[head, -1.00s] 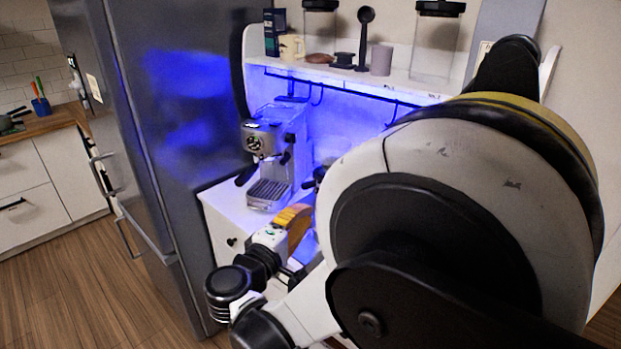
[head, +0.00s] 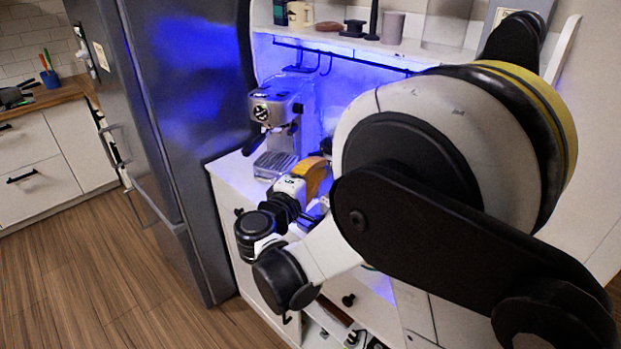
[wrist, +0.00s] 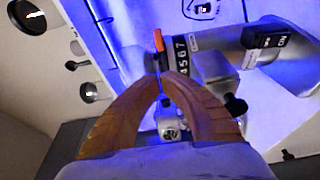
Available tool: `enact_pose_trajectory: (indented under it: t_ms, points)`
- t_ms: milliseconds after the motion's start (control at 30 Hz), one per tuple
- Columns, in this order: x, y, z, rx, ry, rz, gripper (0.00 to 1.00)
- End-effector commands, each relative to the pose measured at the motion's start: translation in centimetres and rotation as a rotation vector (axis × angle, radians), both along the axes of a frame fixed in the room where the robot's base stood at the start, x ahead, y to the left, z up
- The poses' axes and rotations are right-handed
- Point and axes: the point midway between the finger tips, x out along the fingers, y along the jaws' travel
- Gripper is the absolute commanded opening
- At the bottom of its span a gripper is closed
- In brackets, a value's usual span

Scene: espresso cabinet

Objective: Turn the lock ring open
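In the wrist view, a dark ring with white numbers (wrist: 181,57) sits on a silver machine body (wrist: 210,66), and an orange-tipped tab (wrist: 158,41) stands beside it. I take the tab to be part of the lock ring. My gripper's (wrist: 159,77) two brown fingers arch together, their tips nearly meeting at the tab's base with a thin piece between them. The exact contact is small and partly hidden. In the head view my gripper (head: 318,174) is right of the espresso machine (head: 277,122), and my arm hides most of what it reaches.
A black switch block (wrist: 268,38) is on the machine at the right of the wrist view. A shelf (head: 345,42) with a grey cup (head: 393,27) and a rail of hooks hang above the white counter (head: 235,170). A tall fridge (head: 185,110) stands at the left.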

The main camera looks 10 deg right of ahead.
Motion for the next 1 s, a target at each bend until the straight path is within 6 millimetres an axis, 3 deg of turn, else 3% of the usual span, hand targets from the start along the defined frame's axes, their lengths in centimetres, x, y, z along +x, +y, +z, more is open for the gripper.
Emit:
enact_pose_trajectory:
  t_ms: [133, 400, 1000]
  points:
    - [2.3, -2.1, -0.1, 0.000, 0.000, -0.004, 0.00]
    - [2.5, -5.1, -0.1, 0.000, 0.000, -0.001, 0.00]
    - [2.5, -5.8, 0.0, 0.000, 0.000, 0.006, 0.00]
